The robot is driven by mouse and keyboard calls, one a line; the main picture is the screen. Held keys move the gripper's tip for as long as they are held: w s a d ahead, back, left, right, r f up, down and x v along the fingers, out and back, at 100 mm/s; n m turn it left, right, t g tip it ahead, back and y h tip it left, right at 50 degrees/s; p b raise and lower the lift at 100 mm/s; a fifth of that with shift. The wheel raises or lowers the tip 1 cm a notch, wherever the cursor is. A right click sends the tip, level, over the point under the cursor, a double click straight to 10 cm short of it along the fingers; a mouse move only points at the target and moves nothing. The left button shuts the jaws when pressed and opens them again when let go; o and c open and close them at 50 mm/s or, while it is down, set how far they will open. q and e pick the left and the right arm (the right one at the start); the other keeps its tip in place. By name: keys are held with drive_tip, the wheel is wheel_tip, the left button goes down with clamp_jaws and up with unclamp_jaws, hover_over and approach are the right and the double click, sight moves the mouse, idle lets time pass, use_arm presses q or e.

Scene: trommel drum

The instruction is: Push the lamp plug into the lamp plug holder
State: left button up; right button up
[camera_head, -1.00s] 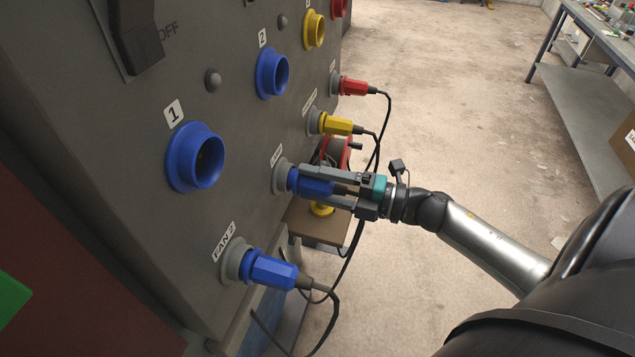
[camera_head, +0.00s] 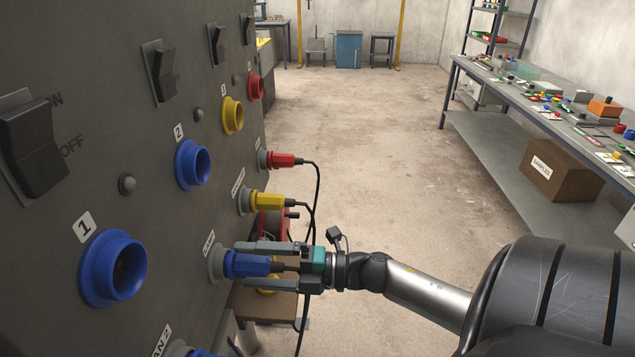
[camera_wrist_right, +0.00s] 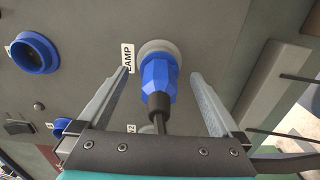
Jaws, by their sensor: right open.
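The blue lamp plug (camera_head: 247,264) sits with its front end at the grey round lamp plug holder (camera_head: 216,263) on the panel, beside the LAMP label. In the right wrist view the plug (camera_wrist_right: 158,76) points straight into the grey holder (camera_wrist_right: 160,46), its black cable trailing back. I cannot tell how deep it is seated. My right gripper (camera_head: 238,265) is open, with one finger on each side of the plug. In the wrist view a gap shows between each finger and the plug. My left gripper is not in view.
Yellow (camera_head: 264,201) and red (camera_head: 281,160) plugs sit in holders farther along the panel, cables hanging. Blue sockets (camera_head: 113,268), a yellow socket (camera_head: 232,116) and black switches (camera_head: 37,146) protrude from it. A workbench (camera_head: 500,99) stands right; the floor between is clear.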

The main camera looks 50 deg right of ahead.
drive_tip(key=v, duration=1.4)
drive_tip(key=shift+s+d+p, duration=0.2)
drive_tip(key=shift+d+p, duration=0.05)
drive_tip(key=shift+p, duration=0.05)
drive_tip(key=d+f+m+t+h, duration=0.1)
drive_tip(key=d+f+m+h, duration=0.1)
drive_tip(key=f+m+h, duration=0.3)
drive_tip(key=d+f+m+t+h, duration=0.1)
drive_tip(key=d+f+m+h, duration=0.15)
drive_tip(key=f+m, duration=0.35)
drive_tip(key=s+a+f+m+g+h, duration=0.1)
drive_tip(key=s+f+m+g+h, duration=0.2)
drive_tip(key=f, duration=0.7)
drive_tip(key=s+a+f+m+g+h, duration=0.15)
drive_tip(key=f+m, duration=0.25)
drive_tip(key=f, duration=0.5)
drive_tip(key=s+a+f+m+g, duration=0.5)
drive_tip(key=s+a+f+g, duration=0.5)
drive_tip(key=s+a+f, duration=0.6)
drive_tip(key=s+f, duration=0.1)
drive_tip(key=s, duration=0.2)
drive_tip(key=shift+s+a+m, duration=0.2)
drive_tip(key=shift+s+m, duration=0.1)
drive_tip(key=shift+s, duration=0.05)
